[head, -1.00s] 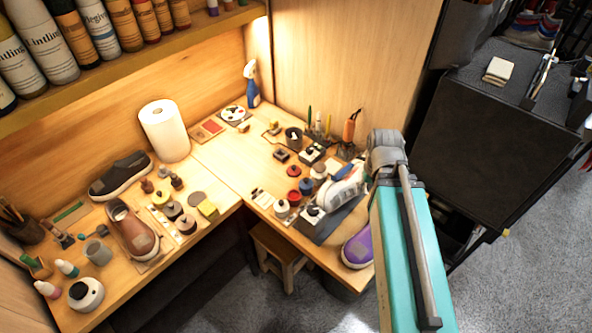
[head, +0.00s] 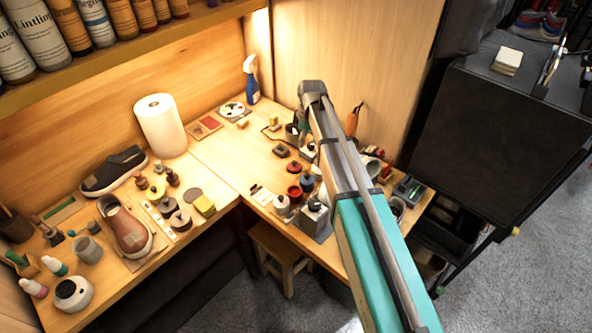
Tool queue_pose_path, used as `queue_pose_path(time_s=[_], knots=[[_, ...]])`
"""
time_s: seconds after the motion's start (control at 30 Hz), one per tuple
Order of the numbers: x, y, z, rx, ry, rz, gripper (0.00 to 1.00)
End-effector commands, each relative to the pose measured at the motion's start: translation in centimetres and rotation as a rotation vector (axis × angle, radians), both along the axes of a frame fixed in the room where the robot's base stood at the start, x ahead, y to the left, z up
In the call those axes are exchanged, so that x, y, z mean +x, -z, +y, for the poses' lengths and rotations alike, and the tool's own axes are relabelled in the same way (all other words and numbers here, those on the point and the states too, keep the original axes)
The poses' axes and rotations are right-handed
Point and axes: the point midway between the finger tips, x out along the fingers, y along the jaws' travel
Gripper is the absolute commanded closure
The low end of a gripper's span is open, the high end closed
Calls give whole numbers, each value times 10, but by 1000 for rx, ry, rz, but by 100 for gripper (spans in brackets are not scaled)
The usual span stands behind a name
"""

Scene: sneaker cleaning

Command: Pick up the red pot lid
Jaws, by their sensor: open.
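The red pot lid (head: 294,167) looks like a small round red disc lying on the right-hand wooden bench, just left of my arm. A red pot (head: 294,192) stands a little nearer than the lid, apart from it. My arm crosses the head view from the lower right up to a joint above the back of the bench. My gripper does not show; the arm hides the area beneath it.
A dark blue pot (head: 307,183) and a white pot (head: 282,204) stand close by. A dark brush (head: 281,151) lies behind the lid. A paper towel roll (head: 161,124) stands at the bench corner. The bench left of the lid is clear.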

Motion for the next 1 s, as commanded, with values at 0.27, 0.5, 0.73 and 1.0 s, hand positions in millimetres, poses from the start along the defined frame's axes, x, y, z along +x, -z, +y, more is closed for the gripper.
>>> queue_pose_path(time_s=[0.27,0.5,0.73,1.0], knots=[[15,4,19,7,-107,-12,29],[15,4,18,7,-105,-11,29],[15,11,18,7,-103,-11,29],[15,31,20,7,-103,-11,29]])
